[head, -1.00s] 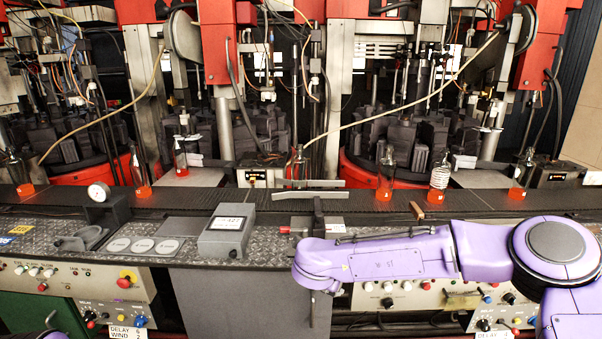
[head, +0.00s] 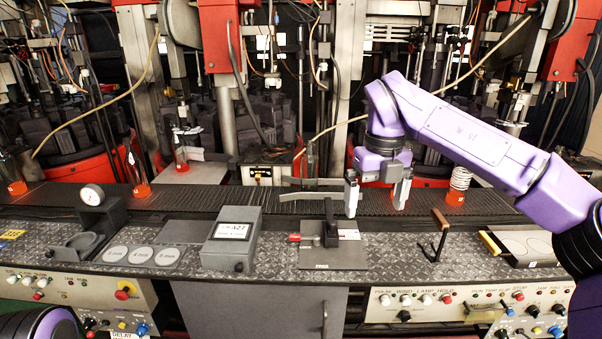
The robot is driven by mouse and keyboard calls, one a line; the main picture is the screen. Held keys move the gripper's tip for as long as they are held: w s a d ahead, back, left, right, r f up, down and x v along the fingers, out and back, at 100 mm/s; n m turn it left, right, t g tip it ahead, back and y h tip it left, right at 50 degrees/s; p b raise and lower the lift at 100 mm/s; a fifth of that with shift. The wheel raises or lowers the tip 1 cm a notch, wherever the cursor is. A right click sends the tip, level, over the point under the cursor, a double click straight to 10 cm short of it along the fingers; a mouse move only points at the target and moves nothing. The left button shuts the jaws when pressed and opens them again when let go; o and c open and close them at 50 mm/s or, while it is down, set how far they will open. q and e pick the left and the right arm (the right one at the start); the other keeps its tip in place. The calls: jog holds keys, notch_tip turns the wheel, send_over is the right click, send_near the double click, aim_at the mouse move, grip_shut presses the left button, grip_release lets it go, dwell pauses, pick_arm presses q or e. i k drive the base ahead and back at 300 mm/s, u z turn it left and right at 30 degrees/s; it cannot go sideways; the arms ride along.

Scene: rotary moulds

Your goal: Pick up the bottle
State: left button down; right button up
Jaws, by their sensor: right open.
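Several clear bottles with orange bases stand along the dark conveyor (head: 230,197). One bottle (head: 138,178) is left of centre, another (head: 14,178) is at the far left, and one (head: 181,155) stands farther back. A bottle with white ribbing (head: 458,187) stands just right of my right gripper. My right gripper (head: 377,206) points down over the conveyor, its two fingers apart and no object visible between them. The arm and gripper cover the stretch behind them, so any bottle there is hidden. My left gripper is out of view.
The metal bench in front holds a grey box with a display (head: 232,240), a dial gauge (head: 91,196), a black clamp-like fixture (head: 330,232) and a wooden-handled tool (head: 440,222). Red-framed machines stand behind the conveyor. Control panels (head: 440,303) line the front.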

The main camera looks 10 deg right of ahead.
aim_at(310, 162)
jog(key=i, duration=1.6)
jog(key=z, duration=0.05)
